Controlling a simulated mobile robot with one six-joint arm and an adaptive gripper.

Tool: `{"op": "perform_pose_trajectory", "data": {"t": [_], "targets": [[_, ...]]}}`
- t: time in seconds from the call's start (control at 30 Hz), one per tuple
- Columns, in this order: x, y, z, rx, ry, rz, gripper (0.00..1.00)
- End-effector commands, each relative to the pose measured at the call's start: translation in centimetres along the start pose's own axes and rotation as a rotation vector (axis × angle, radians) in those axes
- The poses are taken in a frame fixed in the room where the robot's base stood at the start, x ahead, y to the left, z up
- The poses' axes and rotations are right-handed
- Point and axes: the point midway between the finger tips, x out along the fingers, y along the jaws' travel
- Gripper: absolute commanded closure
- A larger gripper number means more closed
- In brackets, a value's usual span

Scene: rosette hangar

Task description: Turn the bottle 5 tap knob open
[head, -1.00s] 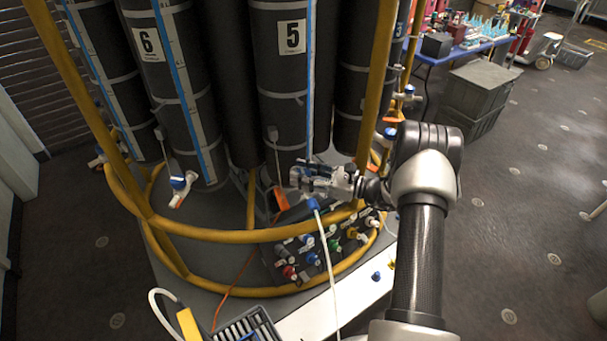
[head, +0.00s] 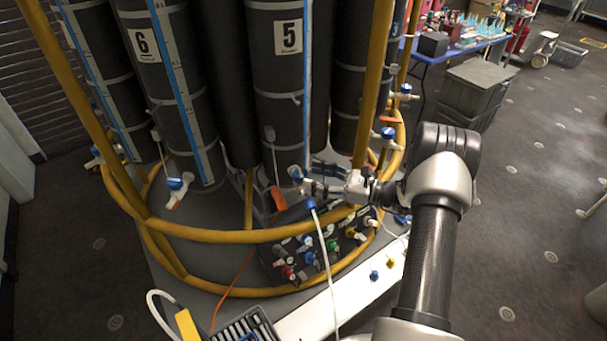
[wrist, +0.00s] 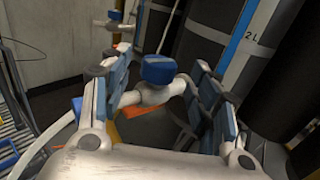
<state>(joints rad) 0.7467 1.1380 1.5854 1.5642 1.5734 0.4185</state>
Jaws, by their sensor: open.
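Bottle 5 (head: 283,95) is a tall dark cylinder with a "5" label. Its tap has a blue knob (head: 295,172) low on the bottle's front. My gripper (head: 311,177) reaches in from the right, with its fingers spread around the tap. In the wrist view the blue knob (wrist: 158,70) sits between the two blue-padded fingers, on a white tap body (wrist: 152,96). I see gaps beside the knob, and the fingers do not look closed on it. The tap's outlet is partly hidden by my gripper.
A yellow ring rail (head: 225,236) and upright yellow posts (head: 372,85) surround the bottles, one post close to my gripper. Below is a dark block with several coloured knobs (head: 300,262). A white hose (head: 325,255) with a blue end hangs below my gripper. Bottle 6's tap (head: 177,184) is left.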

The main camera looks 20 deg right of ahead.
Motion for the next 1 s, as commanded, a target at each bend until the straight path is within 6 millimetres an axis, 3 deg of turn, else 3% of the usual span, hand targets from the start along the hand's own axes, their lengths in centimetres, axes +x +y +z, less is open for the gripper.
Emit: {"op": "perform_pose_trajectory", "data": {"t": [0.2, 0.4, 1.0], "targets": [[-4.6, -0.1, 0.0, -0.001, -0.001, -0.004, 0.44], [-6.8, 0.0, 0.0, -0.001, 0.000, -0.001, 0.44], [-7.1, 0.0, 0.1, -0.001, 0.000, 0.002, 0.44]]}}
